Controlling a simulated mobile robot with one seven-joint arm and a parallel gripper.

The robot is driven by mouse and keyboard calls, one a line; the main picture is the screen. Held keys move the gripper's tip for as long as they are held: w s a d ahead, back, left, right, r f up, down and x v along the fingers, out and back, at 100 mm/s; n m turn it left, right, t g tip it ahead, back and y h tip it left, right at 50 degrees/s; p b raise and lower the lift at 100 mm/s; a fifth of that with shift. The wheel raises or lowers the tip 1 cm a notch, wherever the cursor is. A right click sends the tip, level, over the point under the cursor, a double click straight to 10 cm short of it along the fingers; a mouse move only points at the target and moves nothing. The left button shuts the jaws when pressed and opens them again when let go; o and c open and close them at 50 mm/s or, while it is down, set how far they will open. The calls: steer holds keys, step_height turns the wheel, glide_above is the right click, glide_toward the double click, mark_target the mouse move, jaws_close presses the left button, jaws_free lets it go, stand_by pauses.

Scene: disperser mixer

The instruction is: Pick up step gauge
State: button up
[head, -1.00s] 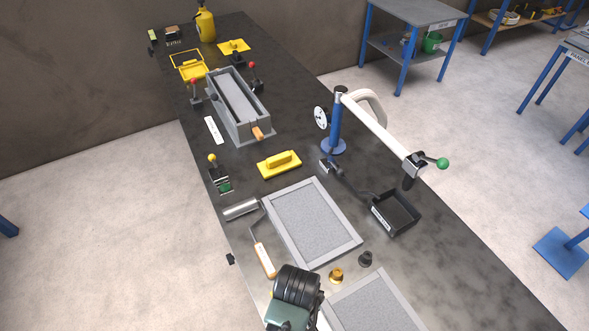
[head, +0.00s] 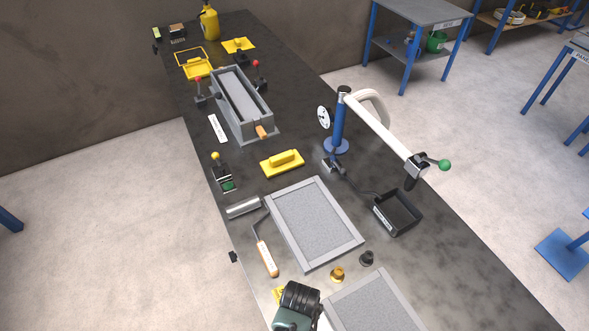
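I cannot tell for certain which object is the step gauge. A small thin white strip with dark marks (head: 217,128) lies flat left of the grey trough. A small yellow piece (head: 278,295) lies near the front left edge of the bench, partly hidden by a dark ribbed part with a grey-green housing, which seems to be mine. A brass stepped piece and a dark one stand on the bench to the right of that part. No gripper fingers show.
The long dark bench (head: 455,262) holds the grey trough (head: 240,108), a yellow float (head: 282,163), a framed grey panel (head: 313,222), a black tray (head: 397,212), a roller (head: 267,258) and a blue post with a white arm (head: 338,130). The right front of the bench is clear.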

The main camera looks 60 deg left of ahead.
steer(key=shift+c, duration=0.2)
jaws_close()
steer(key=shift+r, duration=0.15)
